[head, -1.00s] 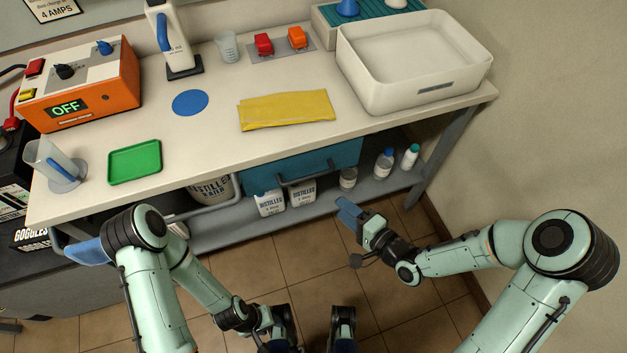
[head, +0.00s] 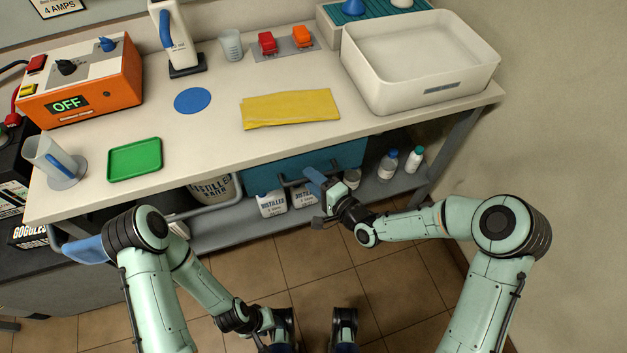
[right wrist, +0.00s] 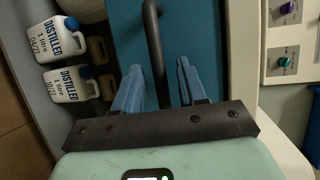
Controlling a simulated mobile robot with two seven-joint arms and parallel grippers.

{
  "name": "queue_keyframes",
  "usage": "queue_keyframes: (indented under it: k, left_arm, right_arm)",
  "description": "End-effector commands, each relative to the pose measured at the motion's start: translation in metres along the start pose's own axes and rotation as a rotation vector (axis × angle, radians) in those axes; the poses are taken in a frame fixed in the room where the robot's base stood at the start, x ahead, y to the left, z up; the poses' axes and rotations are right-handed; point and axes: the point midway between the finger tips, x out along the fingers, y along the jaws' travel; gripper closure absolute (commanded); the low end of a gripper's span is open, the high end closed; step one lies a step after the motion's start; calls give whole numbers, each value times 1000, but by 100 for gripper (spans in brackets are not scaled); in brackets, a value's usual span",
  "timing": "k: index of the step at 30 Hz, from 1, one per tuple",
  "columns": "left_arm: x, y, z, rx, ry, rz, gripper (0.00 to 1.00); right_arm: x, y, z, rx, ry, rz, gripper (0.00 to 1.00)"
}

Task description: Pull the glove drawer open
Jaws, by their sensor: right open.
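The glove drawer (head: 345,158) is the teal-blue front under the workbench, and it looks closed. Its dark bar handle (head: 290,182) shows in front of it. In the right wrist view the handle (right wrist: 154,45) runs between the two blue fingers of my right gripper (right wrist: 158,88). The fingers are apart, one on each side of the bar, with visible gaps. My right gripper (head: 314,180) also shows at the handle's right end in the head view. My left gripper (head: 266,322) is low, near the bottom of the picture, and its fingers cannot be made out.
The bench top (head: 215,135) holds a yellow cloth (head: 290,109), a green tray (head: 135,159), an orange charger (head: 85,85) and a white basin (head: 420,95). White bottles (head: 271,203) stand on the shelf below the drawer. The tiled floor (head: 300,270) in front is open.

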Motion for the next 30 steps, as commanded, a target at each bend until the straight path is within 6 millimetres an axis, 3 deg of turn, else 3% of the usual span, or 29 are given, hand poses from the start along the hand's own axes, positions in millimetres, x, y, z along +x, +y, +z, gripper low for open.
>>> queue_keyframes:
  k: [8, 11, 12, 23, 30]
  left_arm:
    - [0, 0, 0, 0, 1, 0, 53]
    - [0, 0, 0, 0, 0, 0, 53]
    - [0, 0, 0, 0, 0, 0, 53]
    - [1, 0, 3, 0, -1, 0, 53]
    - [4, -2, 24, -1, -1, 0, 53]
  right_arm:
    - [1, 0, 0, 0, 0, 1, 62]
    - [1, 0, 0, 0, 0, 0, 95]
    - [1, 0, 0, 0, 0, 0, 100]
    - [-5, 2, 2, 1, 1, 2, 100]
    - [-36, 10, 14, 4, 2, 6, 100]
